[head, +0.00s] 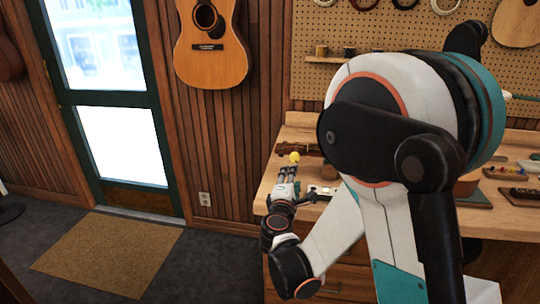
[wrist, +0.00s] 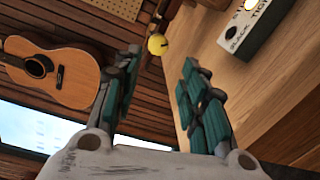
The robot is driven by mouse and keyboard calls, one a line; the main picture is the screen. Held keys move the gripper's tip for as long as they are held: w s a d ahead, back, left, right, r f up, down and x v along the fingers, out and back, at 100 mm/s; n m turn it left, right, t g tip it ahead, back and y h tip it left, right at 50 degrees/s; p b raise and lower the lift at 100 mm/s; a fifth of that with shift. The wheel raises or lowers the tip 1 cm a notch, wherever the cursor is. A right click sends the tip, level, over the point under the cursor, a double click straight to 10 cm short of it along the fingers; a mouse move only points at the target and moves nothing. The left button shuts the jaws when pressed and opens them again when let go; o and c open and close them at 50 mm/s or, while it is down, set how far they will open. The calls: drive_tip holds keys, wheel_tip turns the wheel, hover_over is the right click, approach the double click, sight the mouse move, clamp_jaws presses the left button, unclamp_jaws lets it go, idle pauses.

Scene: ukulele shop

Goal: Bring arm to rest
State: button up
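My gripper (head: 287,182) is at the left end of the wooden workbench in the head view, at the end of my bent arm. In the wrist view my gripper (wrist: 158,90) has its two dark-green fingers spread apart. Nothing shows between the fingertips except background. A yellow ball-like thing (wrist: 157,44) shows beyond the fingers. It also shows in the head view (head: 294,157), just above the fingertips. Whether the fingers touch anything is hard to tell. My arm hides much of the bench's middle.
The wooden workbench (head: 292,135) carries a small white box (wrist: 250,28), with several tools at the right. A pegboard (head: 400,30) and a guitar (head: 212,55) are on the wall behind. A doormat (head: 110,255) lies by the glazed door (head: 120,120).

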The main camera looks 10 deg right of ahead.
drive_tip(key=s+d+r+m+g, duration=0.25)
drive_tip(key=s+d+m, duration=0.2)
drive_tip(key=s, duration=0.25)
drive_tip(key=s+d+r+m+g, duration=0.25)
drive_tip(key=s+d+m, duration=0.2)
drive_tip(key=s, duration=0.25)
drive_tip(key=s+a+f+m+g+y, duration=0.1)
drive_tip(key=s+a+m+g+y, duration=0.1)
drive_tip(key=s, duration=0.8)
drive_tip(key=s+a+f+m+g+y, duration=0.1)
drive_tip(key=s+a+m+g+y, duration=0.1)
drive_tip(key=s+m, duration=0.3)
drive_tip(key=s+a+y, duration=0.1)
drive_tip(key=s, duration=0.3)
drive_tip(key=shift+s+f+m+y, duration=0.2)
drive_tip(key=shift+s+m+y, duration=0.1)
drive_tip(key=shift+s+y, duration=0.1)
